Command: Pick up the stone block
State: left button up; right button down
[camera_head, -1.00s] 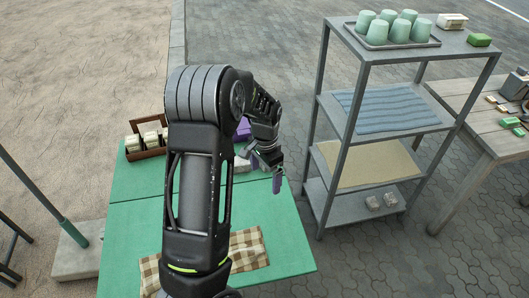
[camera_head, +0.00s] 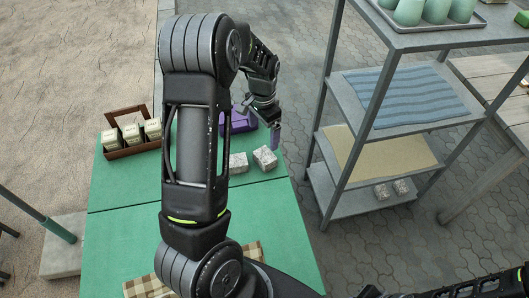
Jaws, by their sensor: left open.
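Two speckled grey-white stone blocks lie on the green table (camera_head: 120,225). The right one (camera_head: 265,157) is near the table's right edge, and the left one (camera_head: 238,163) is partly hidden behind my left arm. My left gripper (camera_head: 273,128) is open and points down, above and beyond the right block in the picture. It looks apart from both blocks. My right gripper is out of view.
A purple object (camera_head: 240,122) sits behind my left arm. A brown wooden box (camera_head: 127,147) holds several small packets. A checked cloth (camera_head: 145,287) lies at the front.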

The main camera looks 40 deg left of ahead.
pick_arm(q)
jog(key=b, duration=0.6)
send_over(265, 155)
jog(key=f, duration=0.6)
jog(key=shift+s+a+f, duration=0.2)
jog(key=shift+s+f, duration=0.05)
jog(key=shift+f+p, duration=0.3)
jog(key=shift+f, duration=0.95)
jog(key=shift+w+d+f+p, duration=0.1)
jog(key=shift+f+p, duration=0.1)
jog(key=shift+f, duration=0.65)
jog(key=shift+w+a+f+p, duration=0.1)
jog(key=shift+f+p, duration=0.1)
jog(key=shift+f, duration=0.7)
jog(key=shift+w+d+f+p, duration=0.1)
jog(key=shift+f+p, duration=0.1)
jog(key=shift+f, duration=0.65)
